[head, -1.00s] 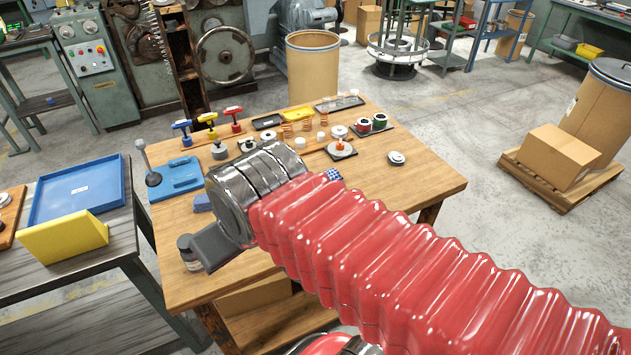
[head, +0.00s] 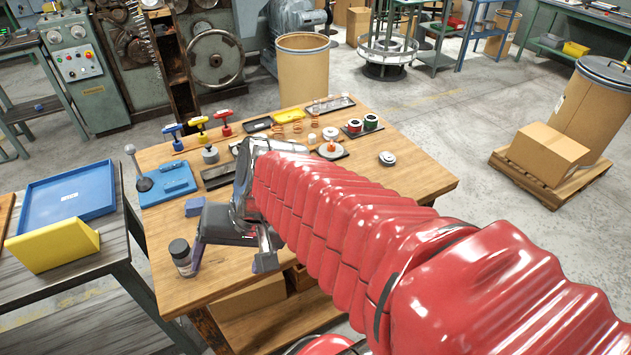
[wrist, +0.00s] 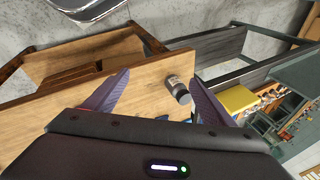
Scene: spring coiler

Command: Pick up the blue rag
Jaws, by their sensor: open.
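A small blue folded piece (head: 195,206), which may be the blue rag, lies on the wooden workbench (head: 170,290) near its left edge, partly hidden by my gripper. I cannot tell for sure that it is cloth. My gripper (head: 230,259) is over the front left part of the bench, with its fingers spread. In the wrist view my gripper (wrist: 158,95) shows two purple fingers wide apart with nothing held between them. A rag is not clearly visible in the wrist view; only a sliver of blue shows above the gripper body.
A dark-capped bottle (head: 182,258) stands close beside my gripper and also shows in the wrist view (wrist: 178,88). A blue stand (head: 166,182), colored-handled tools (head: 199,129) and small parts occupy the bench's back. A side table (head: 85,262) stands left.

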